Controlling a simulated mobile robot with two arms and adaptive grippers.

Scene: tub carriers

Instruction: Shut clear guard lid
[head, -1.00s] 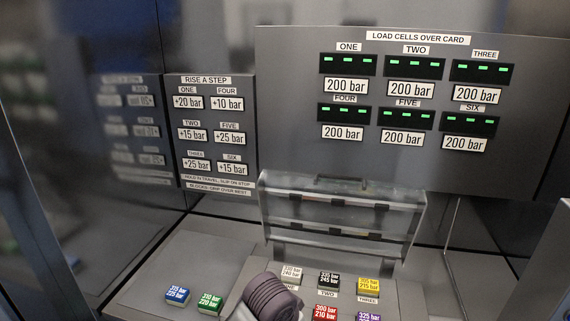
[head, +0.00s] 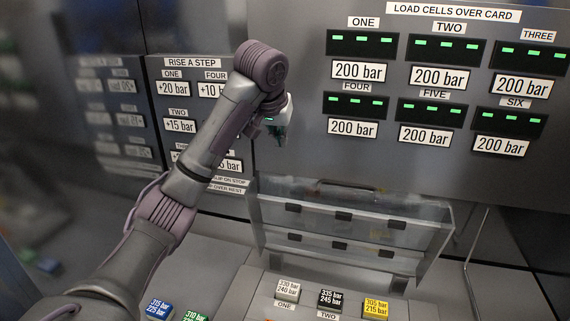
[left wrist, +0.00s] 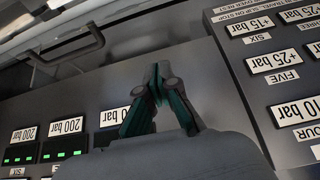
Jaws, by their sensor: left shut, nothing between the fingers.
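The clear guard lid (head: 345,222) stands raised behind the coloured buttons, see-through, with dark clips along it and a dark handle on its upper edge. Part of its edge and the handle also show at the upper left of the left wrist view (left wrist: 60,55). My left gripper (head: 280,138) is above the lid's left end, in front of the grey panel, apart from the lid. Its green-lined fingers are closed together and empty in the left wrist view (left wrist: 156,75). My right gripper is in neither view.
The load cell panel (head: 300,160) rises behind. A thin rod (head: 472,250) stands right of the lid.

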